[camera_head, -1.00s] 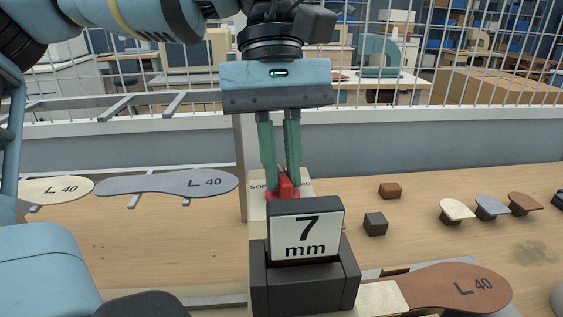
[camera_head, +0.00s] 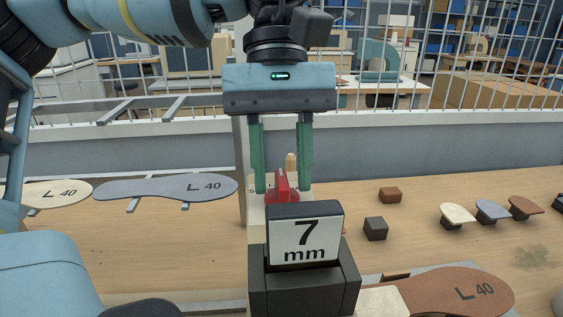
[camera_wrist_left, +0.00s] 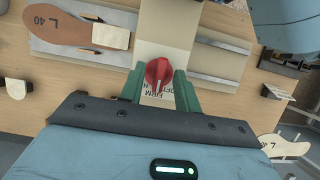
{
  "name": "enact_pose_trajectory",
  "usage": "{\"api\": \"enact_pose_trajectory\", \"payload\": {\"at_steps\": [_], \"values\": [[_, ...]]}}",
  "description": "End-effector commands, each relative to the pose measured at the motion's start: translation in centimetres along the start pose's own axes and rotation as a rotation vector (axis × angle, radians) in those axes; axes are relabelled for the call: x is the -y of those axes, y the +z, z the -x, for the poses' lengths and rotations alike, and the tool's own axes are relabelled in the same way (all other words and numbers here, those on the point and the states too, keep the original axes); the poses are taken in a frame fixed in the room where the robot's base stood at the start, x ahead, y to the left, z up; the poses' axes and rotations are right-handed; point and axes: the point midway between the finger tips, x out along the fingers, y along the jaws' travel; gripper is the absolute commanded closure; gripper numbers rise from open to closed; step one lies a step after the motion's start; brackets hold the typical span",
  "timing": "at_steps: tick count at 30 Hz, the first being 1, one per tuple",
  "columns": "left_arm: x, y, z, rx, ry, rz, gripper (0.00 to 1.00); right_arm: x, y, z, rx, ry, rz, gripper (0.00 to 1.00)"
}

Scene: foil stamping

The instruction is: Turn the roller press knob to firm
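The red roller press knob (camera_head: 282,190) stands on a pale panel behind the black block marked "7 mm" (camera_head: 305,240). My left gripper (camera_head: 283,188) points down with its green fingers apart, one on each side of the knob, with gaps between. In the left wrist view the knob (camera_wrist_left: 158,72) lies between the spread fingertips (camera_wrist_left: 158,82). Its white pointer line runs down the picture toward the printed "FIRM" (camera_wrist_left: 158,92). Parts of other lettering show beside it, partly covered by the fingers. My right gripper is not in view.
A brown "L 40" insole (camera_head: 465,290) lies at the right front. Grey (camera_head: 165,184) and cream (camera_head: 55,191) insoles rest on supports at left. Small dark (camera_head: 375,228) and brown (camera_head: 390,195) blocks stand right of the press. A white wire fence runs behind the table.

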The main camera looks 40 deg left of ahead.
Motion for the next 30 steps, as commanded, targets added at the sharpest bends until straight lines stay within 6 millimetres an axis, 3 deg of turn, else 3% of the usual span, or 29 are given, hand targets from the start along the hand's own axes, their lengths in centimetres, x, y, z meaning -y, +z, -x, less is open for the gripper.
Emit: {"api": "enact_pose_trajectory", "payload": {"at_steps": [11,21,30], "values": [[0.0,0.0,0.5,0.000,0.001,0.001,0.66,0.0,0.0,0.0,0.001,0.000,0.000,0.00],[-0.1,0.0,5.5,-0.002,0.003,0.001,0.66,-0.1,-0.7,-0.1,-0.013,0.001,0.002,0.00],[0.0,0.0,7.7,0.000,0.000,0.000,0.66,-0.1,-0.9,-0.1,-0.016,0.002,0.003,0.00]]}}
